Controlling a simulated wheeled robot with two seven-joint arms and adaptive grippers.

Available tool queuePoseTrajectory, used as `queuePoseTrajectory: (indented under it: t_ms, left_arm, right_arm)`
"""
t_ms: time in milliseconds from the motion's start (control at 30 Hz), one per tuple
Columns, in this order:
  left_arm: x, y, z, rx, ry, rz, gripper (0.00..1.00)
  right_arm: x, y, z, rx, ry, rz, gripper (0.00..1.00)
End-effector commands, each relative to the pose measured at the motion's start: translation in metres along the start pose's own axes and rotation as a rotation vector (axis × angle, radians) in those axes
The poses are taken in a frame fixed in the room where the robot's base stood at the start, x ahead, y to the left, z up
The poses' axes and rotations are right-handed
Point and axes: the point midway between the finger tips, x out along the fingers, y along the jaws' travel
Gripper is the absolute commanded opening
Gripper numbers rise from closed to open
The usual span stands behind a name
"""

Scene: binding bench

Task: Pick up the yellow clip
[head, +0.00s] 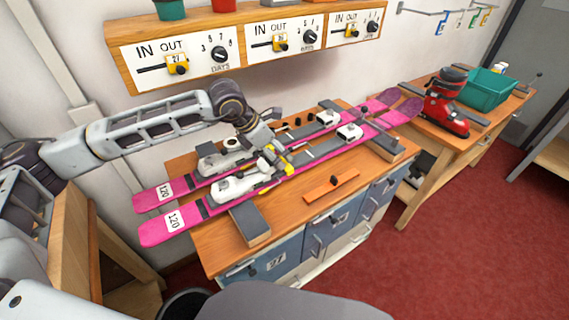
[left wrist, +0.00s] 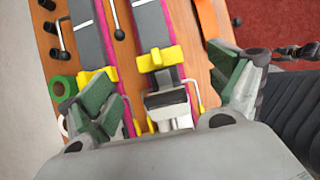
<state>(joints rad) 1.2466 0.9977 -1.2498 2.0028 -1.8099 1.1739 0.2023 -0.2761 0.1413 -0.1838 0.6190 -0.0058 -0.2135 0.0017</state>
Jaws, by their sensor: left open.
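Two pink skis lie side by side on the bench; the near ski (head: 158,228) and far ski (head: 150,198) carry white bindings. A yellow clip-like piece (left wrist: 160,59) sits across the near ski and also shows in the head view (head: 288,165). Another yellow piece (left wrist: 92,80) is on the far ski, partly hidden by a finger. More yellow shows lower down, partly hidden by the hand. My left gripper (head: 272,160) is low over the bindings. In the left wrist view its green-padded fingers (left wrist: 166,88) are spread apart, empty, with the near-ski yellow piece between them. My right gripper is out of view.
An orange bar (head: 331,187) lies at the bench's front. Dark blocks (head: 249,224) stick out beneath the skis. A green ring (left wrist: 62,88) lies beside the far ski. A wall box with sliders (head: 230,47) hangs behind. A red boot (head: 446,110) and green bin (head: 488,88) stand right.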

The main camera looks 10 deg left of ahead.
Motion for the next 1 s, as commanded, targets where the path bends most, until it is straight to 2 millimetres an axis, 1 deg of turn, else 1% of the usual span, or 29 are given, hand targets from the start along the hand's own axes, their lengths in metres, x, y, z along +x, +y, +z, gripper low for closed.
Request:
queuePoseTrajectory:
  t_ms: [100, 200, 567, 700, 867, 1000]
  left_arm:
    - [0.012, 0.0, 0.001, 0.0, -0.001, 0.0, 0.91]
    - [0.018, 0.0, 0.0, 0.0, 0.0, 0.0, 0.91]
    - [0.02, 0.0, 0.0, 0.001, -0.001, 0.001, 0.91]
    - [0.023, 0.0, 0.001, 0.001, -0.001, 0.0, 0.91]
    - [0.036, 0.002, 0.002, 0.001, 0.0, 0.0, 0.91]
    - [0.052, 0.003, 0.004, 0.001, 0.0, 0.0, 0.91]
  right_arm:
    - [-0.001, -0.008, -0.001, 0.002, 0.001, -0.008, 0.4]
    - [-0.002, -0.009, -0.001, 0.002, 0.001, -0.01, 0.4]
    - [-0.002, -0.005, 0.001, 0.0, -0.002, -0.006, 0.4]
    - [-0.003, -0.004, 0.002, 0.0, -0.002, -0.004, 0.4]
    - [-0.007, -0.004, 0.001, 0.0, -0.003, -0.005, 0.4]
    - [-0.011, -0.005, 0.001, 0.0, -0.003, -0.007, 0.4]
